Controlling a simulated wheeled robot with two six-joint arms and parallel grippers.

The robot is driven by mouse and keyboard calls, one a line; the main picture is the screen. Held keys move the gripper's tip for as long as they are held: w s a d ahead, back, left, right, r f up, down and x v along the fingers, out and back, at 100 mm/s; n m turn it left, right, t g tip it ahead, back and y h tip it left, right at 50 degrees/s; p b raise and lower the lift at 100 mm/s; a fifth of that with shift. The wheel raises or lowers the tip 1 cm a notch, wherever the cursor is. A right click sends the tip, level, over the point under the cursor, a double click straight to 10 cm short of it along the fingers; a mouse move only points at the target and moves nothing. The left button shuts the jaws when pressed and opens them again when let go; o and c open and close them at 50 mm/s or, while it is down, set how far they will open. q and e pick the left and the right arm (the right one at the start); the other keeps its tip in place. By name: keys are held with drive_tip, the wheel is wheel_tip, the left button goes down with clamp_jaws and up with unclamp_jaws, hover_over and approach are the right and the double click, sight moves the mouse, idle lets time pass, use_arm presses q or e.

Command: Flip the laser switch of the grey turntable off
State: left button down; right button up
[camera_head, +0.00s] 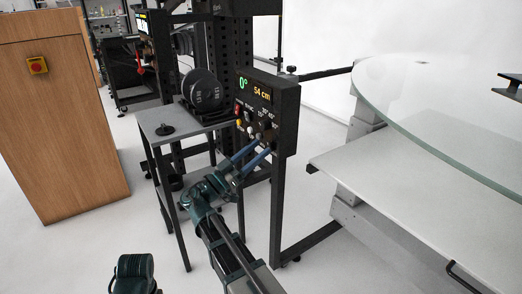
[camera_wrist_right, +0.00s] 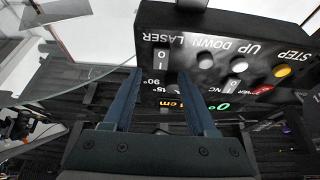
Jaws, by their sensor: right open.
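The black control box (camera_head: 288,108) of the turntable stands on a post left of the glass disc (camera_head: 430,105). Its display reads 0° and 54 cm, with buttons and knobs below. My right gripper (camera_head: 257,150) is at the lower part of the box's front. In the wrist view the box (camera_wrist_right: 225,20) is upside down, with the LASER label beside DOWN and UP. My right gripper (camera_wrist_right: 160,76) is open, its two blue fingers apart in front of the laser area with its 0 and I marks. The laser switch's lever and its position cannot be made out. My left gripper is out of view.
A small grey side table (camera_head: 185,128) with black weights (camera_head: 202,90) stands left of the box. A wooden cabinet (camera_head: 70,130) with a red button (camera_head: 37,66) is farther left. A white platform (camera_head: 400,180) lies under the disc. The floor between is clear.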

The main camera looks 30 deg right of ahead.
drive_tip(key=b+v, duration=0.4)
drive_tip(key=v, duration=0.8)
